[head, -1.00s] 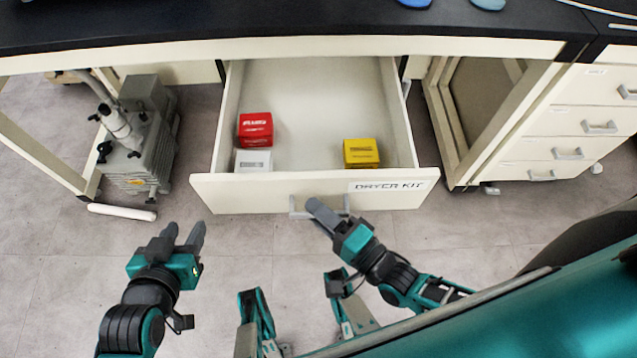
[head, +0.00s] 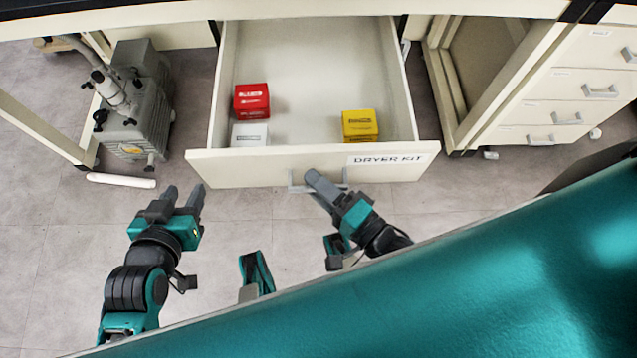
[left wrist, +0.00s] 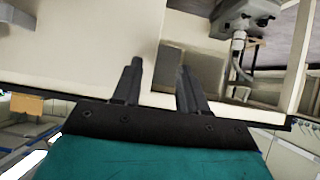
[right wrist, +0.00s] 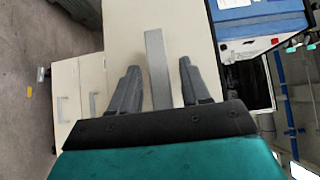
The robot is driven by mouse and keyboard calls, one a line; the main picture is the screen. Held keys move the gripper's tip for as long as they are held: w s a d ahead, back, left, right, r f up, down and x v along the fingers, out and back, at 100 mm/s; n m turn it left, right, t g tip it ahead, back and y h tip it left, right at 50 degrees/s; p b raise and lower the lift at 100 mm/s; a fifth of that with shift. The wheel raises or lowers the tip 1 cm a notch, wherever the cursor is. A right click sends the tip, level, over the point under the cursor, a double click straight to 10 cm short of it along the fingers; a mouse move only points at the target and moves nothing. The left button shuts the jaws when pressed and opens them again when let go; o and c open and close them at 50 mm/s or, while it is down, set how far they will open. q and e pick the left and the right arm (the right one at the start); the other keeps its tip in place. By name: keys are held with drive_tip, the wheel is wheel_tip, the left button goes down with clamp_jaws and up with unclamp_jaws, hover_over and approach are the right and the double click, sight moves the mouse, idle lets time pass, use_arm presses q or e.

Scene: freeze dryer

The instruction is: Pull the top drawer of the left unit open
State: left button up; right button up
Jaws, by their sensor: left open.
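A wide cream drawer labelled DRYER KIT (head: 250,170) stands pulled out under the bench in the head view. Its grey bar handle (head: 297,184) is at the front middle. My right gripper (head: 318,183) is at this handle. In the right wrist view the handle (right wrist: 157,70) runs between the open fingers, with a gap on each side. My left gripper (head: 184,198) is open and empty, left of and in front of the drawer. A stack of shut drawers (head: 570,90) with grey handles stands at the right. I cannot tell which unit is the left one.
The drawer holds a red box (head: 251,101), a white box (head: 249,134) and a yellow box (head: 360,125). A grey pump (head: 138,105) stands on the floor at left, with a white rod (head: 121,181) before it. An open cream frame (head: 475,85) stands right of the drawer.

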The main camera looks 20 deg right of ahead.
drive_tip(key=shift+s, duration=0.1)
drive_tip(key=v, duration=1.2)
drive_tip(key=shift+s+d+p, duration=0.25)
drive_tip(key=shift+s+p, duration=0.05)
drive_tip(key=shift+p, duration=0.05)
